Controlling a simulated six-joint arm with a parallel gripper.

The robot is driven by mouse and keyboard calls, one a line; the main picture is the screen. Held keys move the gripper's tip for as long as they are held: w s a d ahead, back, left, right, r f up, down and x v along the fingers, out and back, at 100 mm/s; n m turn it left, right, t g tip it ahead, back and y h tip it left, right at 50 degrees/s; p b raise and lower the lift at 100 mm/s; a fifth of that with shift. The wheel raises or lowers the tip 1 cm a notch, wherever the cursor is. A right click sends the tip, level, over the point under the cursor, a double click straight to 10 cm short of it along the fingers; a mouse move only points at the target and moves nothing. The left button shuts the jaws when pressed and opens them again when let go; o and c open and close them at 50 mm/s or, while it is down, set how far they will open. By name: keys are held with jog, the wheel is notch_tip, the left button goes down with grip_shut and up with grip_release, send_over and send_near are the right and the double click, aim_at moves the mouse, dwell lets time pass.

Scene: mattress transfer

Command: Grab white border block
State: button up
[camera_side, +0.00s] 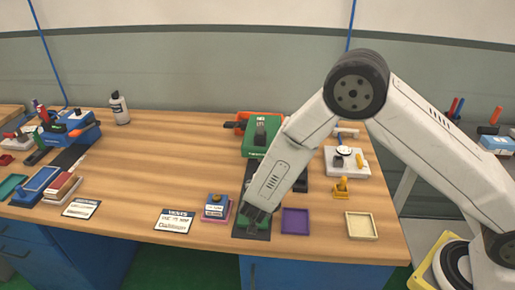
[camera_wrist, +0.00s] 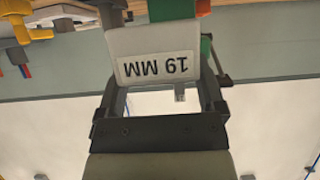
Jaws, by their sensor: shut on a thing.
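My gripper (camera_wrist: 158,82) shows in the wrist view with one dark finger on each side of a white block (camera_wrist: 150,38). The block carries a printed label that reads "19 MM" upside down in this view. The gripper is shut on this white block. A green part (camera_wrist: 207,48) shows beside the right finger. In the side view my gripper (camera_side: 257,214) points down low over a dark mat (camera_side: 248,234) near the table's front edge. The white block cannot be made out there, as the gripper and arm cover that spot.
A purple tray (camera_side: 295,221) and a cream tray (camera_side: 362,226) lie right of the gripper. A blue block on a pink base (camera_side: 216,208) stands just left. A green machine (camera_side: 262,135) stands behind. The wooden table (camera_side: 160,150) is clear at centre left.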

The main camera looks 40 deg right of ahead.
jog(key=s+d+r, duration=0.1)
jog(key=s+r, duration=0.5)
jog(key=s, duration=0.5)
jog(key=shift+d+r, duration=0.2)
jog(key=shift+r, duration=0.05)
dwell(0.3)
